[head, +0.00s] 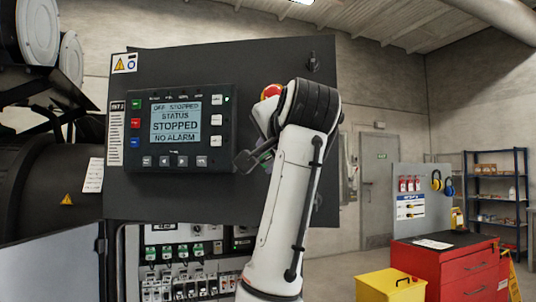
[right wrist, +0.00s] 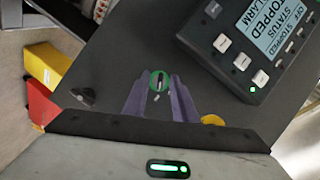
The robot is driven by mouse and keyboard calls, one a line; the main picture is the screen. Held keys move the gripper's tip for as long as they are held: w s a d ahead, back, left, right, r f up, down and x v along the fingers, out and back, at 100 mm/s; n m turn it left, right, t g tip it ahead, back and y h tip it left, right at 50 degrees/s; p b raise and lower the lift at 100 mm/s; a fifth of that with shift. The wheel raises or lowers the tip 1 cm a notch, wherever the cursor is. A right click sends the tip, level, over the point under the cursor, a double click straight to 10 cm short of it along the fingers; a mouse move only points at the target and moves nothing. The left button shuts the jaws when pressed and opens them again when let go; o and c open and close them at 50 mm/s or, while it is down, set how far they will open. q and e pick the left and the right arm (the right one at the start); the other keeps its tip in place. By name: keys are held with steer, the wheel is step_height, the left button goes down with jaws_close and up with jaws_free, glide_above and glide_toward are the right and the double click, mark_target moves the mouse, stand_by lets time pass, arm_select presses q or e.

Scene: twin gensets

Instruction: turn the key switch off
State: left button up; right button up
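The key switch (right wrist: 158,86), a round part with a green ring and a dark key in its middle, shows on the dark panel in the right wrist view. In the head view my right arm and gripper hide most of it. My right gripper (right wrist: 160,92) is open, its two purple fingers apart on either side of the switch in the picture. Whether they touch the key I cannot tell. In the head view the right gripper (head: 256,156) is close to the panel, right of the controller. My left gripper is not in view.
The controller screen (head: 175,122) reads STOPPED. A red emergency stop button (head: 271,91) sits above my gripper. A black latch (right wrist: 84,96) shows beside it in the wrist view. A red tool cabinet (head: 418,262) and a yellow box (head: 385,286) stand at lower right.

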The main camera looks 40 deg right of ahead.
jaws_close()
steer(key=shift+n, duration=0.4)
steer(key=n+g+h, duration=0.1)
steer(key=n, duration=0.1)
steer(key=n+g+h, duration=0.1)
steer(key=n+g, duration=0.1)
steer(key=n, duration=0.1)
steer(key=n+g, duration=0.1)
steer(key=n, duration=0.1)
steer(key=shift+w+a+r+n+h, duration=0.2)
steer(key=shift+w+n+h, duration=0.1)
steer(key=shift+h, duration=0.1)
stand_by(0.3)
steer(key=shift+g, duration=0.3)
jaws_free()
